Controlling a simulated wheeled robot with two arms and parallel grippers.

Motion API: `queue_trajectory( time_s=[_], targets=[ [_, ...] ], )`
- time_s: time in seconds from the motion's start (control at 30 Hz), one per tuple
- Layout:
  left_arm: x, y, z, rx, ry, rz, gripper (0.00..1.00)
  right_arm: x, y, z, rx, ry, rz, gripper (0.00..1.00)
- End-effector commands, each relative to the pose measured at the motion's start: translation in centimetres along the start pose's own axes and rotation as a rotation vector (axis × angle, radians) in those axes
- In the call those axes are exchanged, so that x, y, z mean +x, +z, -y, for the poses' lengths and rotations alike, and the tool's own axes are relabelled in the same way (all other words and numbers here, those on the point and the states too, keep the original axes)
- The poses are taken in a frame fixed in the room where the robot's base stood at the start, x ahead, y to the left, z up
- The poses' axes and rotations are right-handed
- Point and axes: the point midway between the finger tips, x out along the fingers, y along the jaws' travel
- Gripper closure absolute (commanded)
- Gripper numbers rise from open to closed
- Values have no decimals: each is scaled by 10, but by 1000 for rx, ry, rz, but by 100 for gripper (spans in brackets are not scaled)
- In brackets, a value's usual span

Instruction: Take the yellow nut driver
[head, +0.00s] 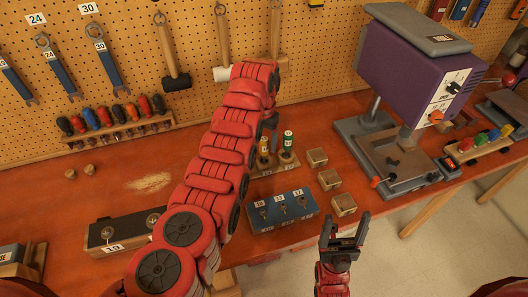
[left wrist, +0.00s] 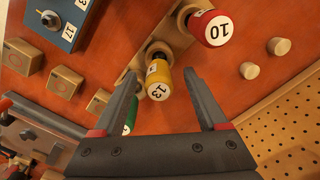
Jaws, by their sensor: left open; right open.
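The yellow nut driver (head: 264,154) stands upright in a wooden holder (head: 262,172) on the red bench, with a green driver (head: 288,142) to its right. In the left wrist view, the yellow driver (left wrist: 158,79) has a white end marked 13 and appears between the fingertips of my open left gripper (left wrist: 161,84); contact cannot be told. A red driver (left wrist: 210,27) marked 10 is beside it; my left arm hides it in the head view. The green driver (left wrist: 131,115) is partly behind a finger. My right gripper (head: 343,228) is open and empty, before the bench's front edge.
A blue rack (head: 268,222) and several wooden blocks (head: 317,157) stand near the holder. A purple machine (head: 412,55) is at the right. The pegboard (head: 130,30) with hanging tools rises behind. Two small wooden knobs (head: 90,169) lie at the left.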

Motion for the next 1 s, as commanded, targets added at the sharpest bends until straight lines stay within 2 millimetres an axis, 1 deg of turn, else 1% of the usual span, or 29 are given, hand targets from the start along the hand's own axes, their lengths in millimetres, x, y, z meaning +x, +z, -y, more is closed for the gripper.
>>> queue_trajectory(
  time_s=[0.03,0.1,0.2,0.3,0.6,0.67,0.7,0.77,0.8,0.97,1.0],
  targets=[
    [0,-1,-1,0,0,-1,25,7,-1,0,0,0,1,25],
    [7,-1,-2,0,0,4,25,11,-2,0,0,0,1,25],
    [20,-3,-2,0,1,-1,25,10,-2,0,0,0,1,25],
    [27,-3,-2,1,1,-1,25,11,-2,-1,0,0,0,25],
    [30,-4,-2,0,0,-5,25,11,-2,0,0,0,0,25],
    [30,-4,-2,0,0,-5,34,11,-2,0,0,0,0,25],
    [30,-3,-2,0,0,-4,41,11,-2,0,0,0,0,25],
    [30,-3,-2,0,0,-4,52,11,-2,-1,0,0,1,25],
    [30,-3,-2,0,0,-4,59,11,-2,-1,0,0,1,25],
    [30,-3,-2,0,0,-4,88,11,-2,0,0,0,1,25],
    [30,-3,-2,0,0,-4,95,11,-2,-1,0,0,1,25]
  ],
)
